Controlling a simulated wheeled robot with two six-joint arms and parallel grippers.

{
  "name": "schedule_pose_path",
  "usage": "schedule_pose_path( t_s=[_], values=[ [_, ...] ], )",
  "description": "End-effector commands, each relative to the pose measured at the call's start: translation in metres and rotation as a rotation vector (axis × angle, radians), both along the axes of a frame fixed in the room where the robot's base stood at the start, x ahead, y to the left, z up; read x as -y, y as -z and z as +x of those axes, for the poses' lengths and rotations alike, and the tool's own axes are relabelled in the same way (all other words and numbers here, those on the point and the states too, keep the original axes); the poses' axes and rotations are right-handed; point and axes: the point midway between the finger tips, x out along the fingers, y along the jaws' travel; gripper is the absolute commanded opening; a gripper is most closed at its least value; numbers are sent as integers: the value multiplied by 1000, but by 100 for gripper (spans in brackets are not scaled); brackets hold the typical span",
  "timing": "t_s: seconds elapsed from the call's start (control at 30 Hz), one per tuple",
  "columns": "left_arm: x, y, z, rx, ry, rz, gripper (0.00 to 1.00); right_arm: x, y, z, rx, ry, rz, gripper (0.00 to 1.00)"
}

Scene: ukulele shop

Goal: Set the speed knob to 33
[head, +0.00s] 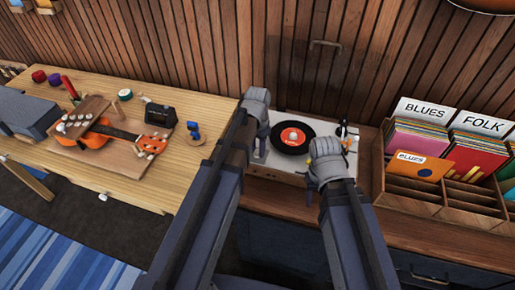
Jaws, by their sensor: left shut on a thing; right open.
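The record player (284,172) stands on the counter with a black record with a red label (293,138) on it. My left gripper (260,153) is at the player's left front corner, low against its top. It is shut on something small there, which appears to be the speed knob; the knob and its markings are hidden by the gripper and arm. The tonearm (343,132) shows behind my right gripper.
On the left, a wooden table (150,195) holds an orange ukulele (98,134), a black box (160,115) and small tools. On the right, a wooden record crate (440,200) holds sleeves marked Blues and Folk. A wood-slat wall stands close behind the player.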

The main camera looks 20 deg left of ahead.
Motion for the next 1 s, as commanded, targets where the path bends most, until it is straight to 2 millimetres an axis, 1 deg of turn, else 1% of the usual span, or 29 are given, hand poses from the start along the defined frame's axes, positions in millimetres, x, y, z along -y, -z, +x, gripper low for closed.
schedule_pose_path(
  t_s=[0.03, 0.07, 0.1, 0.4, 0.57, 0.77, 1.0],
  values=[
    [0, 0, 0, 0, 0, 0, 5, 0, 0, 0, 0, 0, 0, 50],
    [0, 0, 0, 0, 0, 0, 1, 0, 0, 0, 0, 0, 0, 50],
    [0, 0, 0, 0, 0, 0, 0, 0, 0, 0, 0, 0, 0, 50],
    [0, 0, 0, 0, -6, 0, 0, 0, 0, 0, 0, 0, 0, 50],
    [0, 0, 0, 0, -48, 0, 0, 0, 0, 0, 0, 0, 0, 50],
    [0, 0, 0, 0, -177, 0, 0, 0, 0, 0, 0, 0, 0, 50],
    [0, 0, 0, 0, -400, 0, 0, 0, 0, 0, 0, 0, 0, 50]
  ],
)
